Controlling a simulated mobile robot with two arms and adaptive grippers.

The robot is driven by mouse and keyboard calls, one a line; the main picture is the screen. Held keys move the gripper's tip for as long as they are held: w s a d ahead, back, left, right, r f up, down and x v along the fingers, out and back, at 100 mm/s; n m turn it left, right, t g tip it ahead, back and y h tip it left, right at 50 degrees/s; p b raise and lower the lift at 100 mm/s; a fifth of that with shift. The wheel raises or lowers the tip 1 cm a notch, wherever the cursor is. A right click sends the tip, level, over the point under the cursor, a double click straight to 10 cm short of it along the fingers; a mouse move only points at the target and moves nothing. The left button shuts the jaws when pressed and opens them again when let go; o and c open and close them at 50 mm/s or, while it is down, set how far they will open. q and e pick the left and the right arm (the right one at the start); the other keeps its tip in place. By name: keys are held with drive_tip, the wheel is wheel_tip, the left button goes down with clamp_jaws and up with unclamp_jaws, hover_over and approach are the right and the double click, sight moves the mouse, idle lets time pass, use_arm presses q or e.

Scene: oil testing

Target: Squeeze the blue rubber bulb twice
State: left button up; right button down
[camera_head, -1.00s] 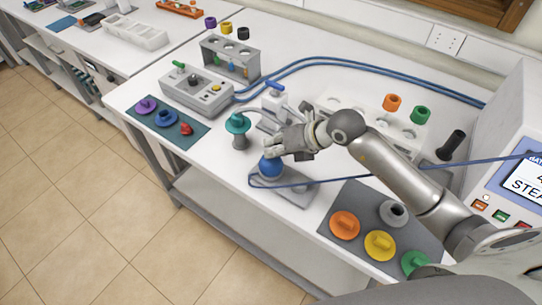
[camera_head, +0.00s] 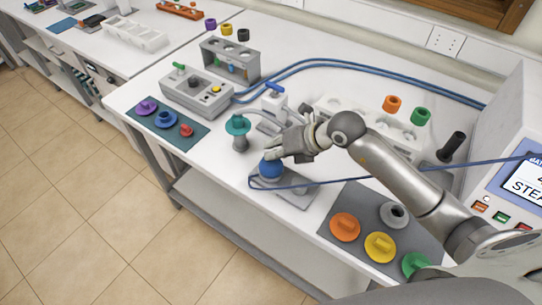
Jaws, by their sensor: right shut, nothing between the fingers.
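The blue rubber bulb (camera_head: 271,170) sits on a grey base plate (camera_head: 293,193) near the front edge of the white table. A blue tube runs from it to the right. My right gripper (camera_head: 277,153) is over the top of the bulb, with its fingers shut and pointing left. The fingers are at or just above the bulb's upper side; I cannot tell if they touch it. The gripper covers part of the bulb's top. My left gripper is not in view.
A teal-capped fitting (camera_head: 238,127) stands left of the bulb. A dark mat (camera_head: 360,210) with orange, yellow, green and grey knobs lies to the right. A grey control box (camera_head: 196,92) is farther back. A monitor (camera_head: 520,178) stands at the right edge.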

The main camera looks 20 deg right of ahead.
drive_tip(key=shift+r+p, duration=0.65)
drive_tip(key=shift+r, duration=0.4)
wheel_tip(320, 180, up, 5)
drive_tip(key=p, duration=0.3)
drive_tip(key=shift+p, duration=0.3)
